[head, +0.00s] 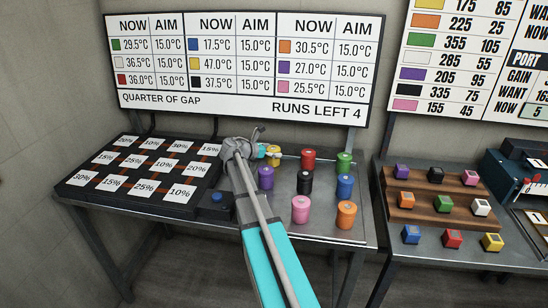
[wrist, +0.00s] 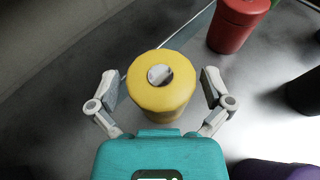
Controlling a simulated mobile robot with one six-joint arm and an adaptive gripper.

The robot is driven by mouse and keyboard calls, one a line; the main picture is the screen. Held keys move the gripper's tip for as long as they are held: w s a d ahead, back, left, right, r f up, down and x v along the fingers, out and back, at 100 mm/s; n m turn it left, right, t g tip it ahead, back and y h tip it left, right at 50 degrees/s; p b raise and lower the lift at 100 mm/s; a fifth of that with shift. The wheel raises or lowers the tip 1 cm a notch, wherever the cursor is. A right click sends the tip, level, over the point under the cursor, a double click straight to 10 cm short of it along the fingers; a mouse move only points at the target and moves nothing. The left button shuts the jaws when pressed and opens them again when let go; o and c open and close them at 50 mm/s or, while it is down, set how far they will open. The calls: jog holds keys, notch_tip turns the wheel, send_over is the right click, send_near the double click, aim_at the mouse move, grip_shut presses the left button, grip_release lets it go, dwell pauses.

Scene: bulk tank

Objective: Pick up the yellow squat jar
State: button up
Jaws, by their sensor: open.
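The yellow squat jar (wrist: 165,98) stands upright on the metal table, with a round hole or pale disc in the middle of its top. In the head view the yellow jar (head: 274,154) shows at the back of the table, partly hidden by my arm. My gripper (wrist: 160,84) is open, with one finger on each side of the yellow jar in the wrist view. Gaps show between both fingers and the jar. In the head view my gripper (head: 262,145) is small and its fingers are hard to make out.
A red jar (head: 308,159) stands right of the yellow one; a purple jar (head: 266,178) and a black jar (head: 304,182) stand nearer. Green, blue, pink and orange jars stand further right and in front. A dark panel with percentage cards (head: 144,170) fills the table's left.

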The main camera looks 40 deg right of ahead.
jog(key=c, duration=1.1)
jog(key=shift+r, duration=0.2)
notch_tip(320, 180, up, 2)
jog(key=shift+p, duration=1.2)
jog(key=s+a+r+p, duration=0.2)
jog(key=s+r+p, duration=0.1)
jog(key=s, duration=0.1)
jog(key=s+a+r+p, duration=0.3)
jog(key=s+r+p, duration=0.1)
jog(key=s+a+r+p, duration=0.2)
jog(key=s+r+p, duration=0.1)
jog(key=s, duration=0.1)
jog(key=shift+a+r+p, duration=0.2)
jog(key=shift+r+p, duration=0.1)
jog(key=shift+r, duration=0.05)
